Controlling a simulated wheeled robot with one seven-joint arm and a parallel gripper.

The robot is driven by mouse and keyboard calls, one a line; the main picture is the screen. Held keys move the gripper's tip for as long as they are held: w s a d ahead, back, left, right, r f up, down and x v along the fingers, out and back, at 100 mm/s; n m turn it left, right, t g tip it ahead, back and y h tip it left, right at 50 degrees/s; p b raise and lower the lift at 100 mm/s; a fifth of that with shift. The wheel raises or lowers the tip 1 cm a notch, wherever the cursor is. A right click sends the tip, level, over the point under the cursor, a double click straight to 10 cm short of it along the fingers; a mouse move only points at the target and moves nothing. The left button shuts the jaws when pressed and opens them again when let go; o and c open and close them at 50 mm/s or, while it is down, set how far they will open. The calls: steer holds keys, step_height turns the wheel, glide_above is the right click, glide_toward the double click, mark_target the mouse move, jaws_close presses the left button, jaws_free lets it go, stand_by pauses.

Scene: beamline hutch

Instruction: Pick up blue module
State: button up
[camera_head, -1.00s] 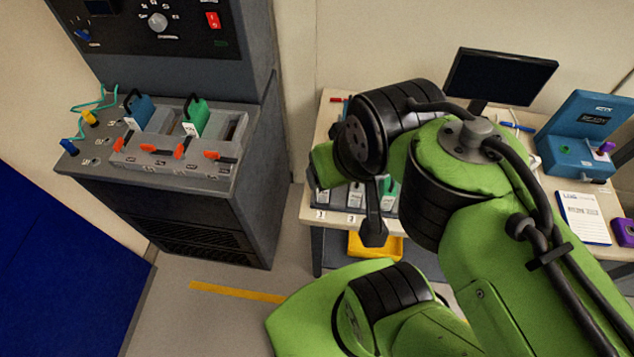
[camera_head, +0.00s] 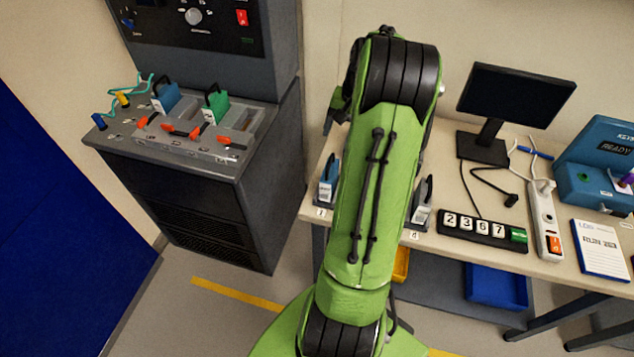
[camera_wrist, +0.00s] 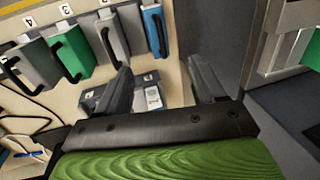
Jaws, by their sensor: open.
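A blue module (camera_head: 328,180) with a dark handle stands at the left end of the module row on the workbench, by the label 1. It also shows in the wrist view (camera_wrist: 155,28), at the right end of the row. Another blue module (camera_head: 166,97) sits in the grey console beside a green module (camera_head: 215,106). My gripper (camera_wrist: 165,80) is open in the wrist view, with nothing gripped between its two dark fingers. The bench's blue module lies beyond the fingers, apart from them. In the head view my arm hides the gripper and the middle of the row.
Grey (camera_wrist: 108,36) and green (camera_wrist: 70,52) modules stand beside the bench's blue one. The console (camera_head: 200,160) is left of the workbench (camera_head: 450,200). A monitor (camera_head: 515,95), number display (camera_head: 483,229) and power strip (camera_head: 545,220) occupy the bench's right. A floor gap separates console and bench.

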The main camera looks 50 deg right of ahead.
steer(key=b, duration=0.1)
glide_above(331, 169)
steer(key=s, duration=0.1)
step_height(331, 169, down, 8)
steer(key=shift+f, duration=0.1)
steer(key=f, duration=0.2)
steer(key=f+b, duration=0.1)
steer(key=f, duration=0.2)
steer(key=shift+w+f, duration=0.4)
steer(key=shift+r, duration=0.1)
steer(key=c, duration=1.2)
step_height(331, 169, up, 10)
steer(key=shift+r+p, duration=0.1)
steer(key=shift+p, duration=0.65)
jaws_close()
